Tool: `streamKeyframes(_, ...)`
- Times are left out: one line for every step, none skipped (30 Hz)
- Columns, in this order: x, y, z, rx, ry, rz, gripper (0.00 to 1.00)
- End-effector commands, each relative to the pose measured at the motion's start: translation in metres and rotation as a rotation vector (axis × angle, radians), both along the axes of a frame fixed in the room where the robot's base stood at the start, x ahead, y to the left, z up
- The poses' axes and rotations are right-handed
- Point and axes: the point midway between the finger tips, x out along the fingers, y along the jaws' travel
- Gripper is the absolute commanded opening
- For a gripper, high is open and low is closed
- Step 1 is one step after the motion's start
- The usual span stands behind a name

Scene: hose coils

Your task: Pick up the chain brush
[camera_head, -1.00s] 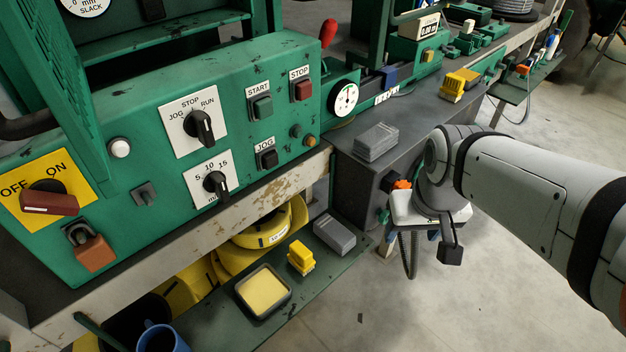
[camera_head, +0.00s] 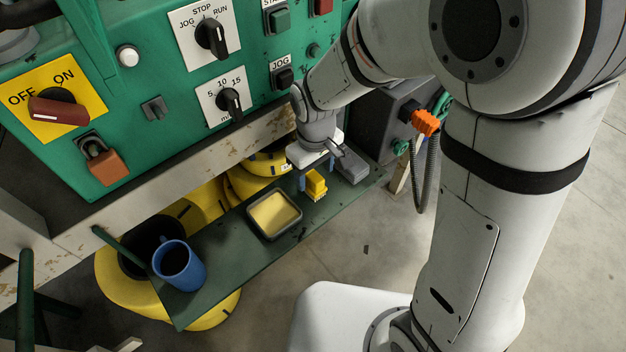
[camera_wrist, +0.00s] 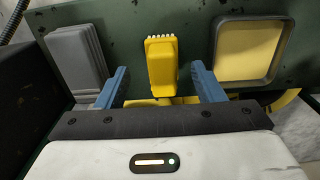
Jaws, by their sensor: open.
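The chain brush (camera_head: 316,186) is a small yellow block with a row of pale bristles at one end. It sits on the dark green lower shelf (camera_head: 230,255). In the wrist view the chain brush (camera_wrist: 161,68) is near the middle, between the two blue fingers. My gripper (camera_wrist: 160,74) is open, with one finger to each side of the brush and a visible gap on both sides. In the head view my gripper (camera_head: 315,172) is over the shelf, just behind the brush. I cannot tell how far the fingertips are above the shelf.
A black-rimmed tray with a yellow inside (camera_head: 273,216) lies left of the brush. A grey ridged block (camera_head: 352,168) lies right of it, close to my gripper. A blue mug (camera_head: 180,266) stands further left. The green control panel and bench edge overhang the shelf.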

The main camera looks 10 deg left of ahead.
Motion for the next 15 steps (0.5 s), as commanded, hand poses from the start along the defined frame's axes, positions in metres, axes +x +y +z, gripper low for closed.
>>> streamKeyframes(-0.001, 0.002, -0.008, -0.003, 0.004, 0.001, 0.62)
streamKeyframes(-0.001, 0.003, -0.012, -0.004, 0.005, 0.001, 0.62)
streamKeyframes(-0.001, 0.004, -0.018, -0.003, 0.004, 0.001, 0.62)
streamKeyframes(-0.002, 0.004, -0.023, -0.004, 0.005, 0.000, 0.62)
streamKeyframes(-0.001, 0.004, -0.027, -0.002, 0.003, 0.000, 0.62)
streamKeyframes(-0.001, 0.004, -0.031, -0.002, 0.003, -0.001, 0.62)
streamKeyframes(-0.001, 0.004, -0.034, -0.002, 0.003, -0.001, 0.62)
streamKeyframes(-0.001, 0.004, -0.036, -0.002, 0.001, -0.001, 0.62)
streamKeyframes(-0.001, 0.004, -0.038, -0.001, 0.001, -0.001, 0.62)
streamKeyframes(-0.001, 0.004, -0.039, -0.001, 0.001, -0.001, 0.62)
streamKeyframes(0.000, 0.004, -0.039, 0.000, 0.000, -0.001, 0.62)
streamKeyframes(0.000, 0.004, -0.039, 0.000, 0.000, -0.001, 0.62)
streamKeyframes(0.000, 0.004, -0.039, 0.000, 0.000, -0.001, 0.62)
streamKeyframes(0.000, 0.004, -0.039, 0.000, 0.000, -0.001, 0.62)
streamKeyframes(0.000, 0.004, -0.039, 0.000, 0.000, -0.002, 0.62)
